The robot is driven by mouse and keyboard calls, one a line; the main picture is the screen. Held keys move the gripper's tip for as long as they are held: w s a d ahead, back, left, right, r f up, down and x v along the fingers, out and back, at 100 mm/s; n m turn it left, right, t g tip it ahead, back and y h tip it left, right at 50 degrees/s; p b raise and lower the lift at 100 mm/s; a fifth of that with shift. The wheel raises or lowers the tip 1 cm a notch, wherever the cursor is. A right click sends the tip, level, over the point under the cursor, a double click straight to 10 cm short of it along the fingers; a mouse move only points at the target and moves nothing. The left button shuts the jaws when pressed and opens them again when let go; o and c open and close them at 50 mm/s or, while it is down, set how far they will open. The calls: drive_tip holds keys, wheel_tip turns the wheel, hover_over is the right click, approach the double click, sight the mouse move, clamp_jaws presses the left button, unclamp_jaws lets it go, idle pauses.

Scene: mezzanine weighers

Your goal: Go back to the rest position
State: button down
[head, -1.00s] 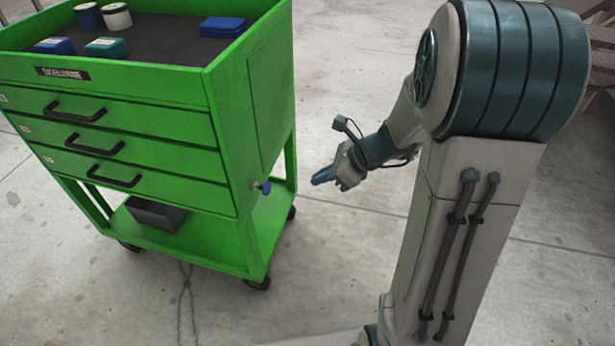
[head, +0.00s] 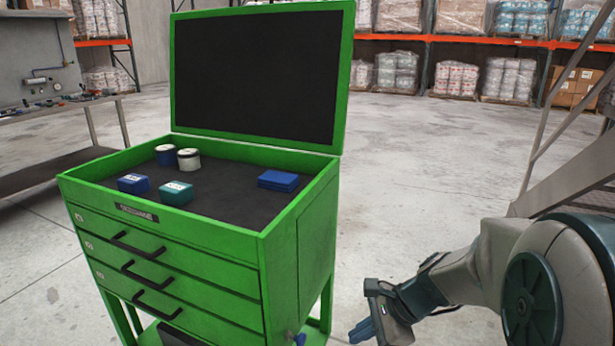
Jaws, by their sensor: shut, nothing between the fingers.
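My gripper (head: 360,331) is at the lower right of the head view, its blue fingers shut and empty. It is apart from the green tool cart (head: 318,230), to the right of the cart's side. My arm reaches in from the right edge. The cart's lid (head: 262,80) stands open, and its three drawers look shut. The lower part of the cart is cut off.
In the cart's top tray lie a blue box (head: 133,184), a teal box (head: 175,194), flat blue pieces (head: 278,180) and two round containers (head: 188,159). A workbench (head: 60,112) stands at left, loaded racks (head: 450,40) at the back. Slanted grey framing (head: 560,125) is at right. Floor behind is clear.

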drive_tip(key=s+d+r+n+h+p, duration=0.1)
drive_tip(key=s+r+n+h+p, duration=0.1)
drive_tip(key=r+n+p, duration=0.3)
drive_tip(key=s+d+r+n+h+p, duration=0.2)
drive_tip(key=s+r+n+p, duration=0.3)
drive_tip(key=r, duration=0.5)
drive_tip(key=s+d+r+n+h+p, duration=0.1)
drive_tip(key=s+r+n+h+p, duration=0.1)
drive_tip(key=s+r+n+p, duration=0.2)
wheel_tip(320, 180, up, 4)
drive_tip(key=shift+d+f+n+t+h+p, duration=0.35)
drive_tip(key=shift+n+p, duration=0.4)
drive_tip(key=shift+n, duration=0.35)
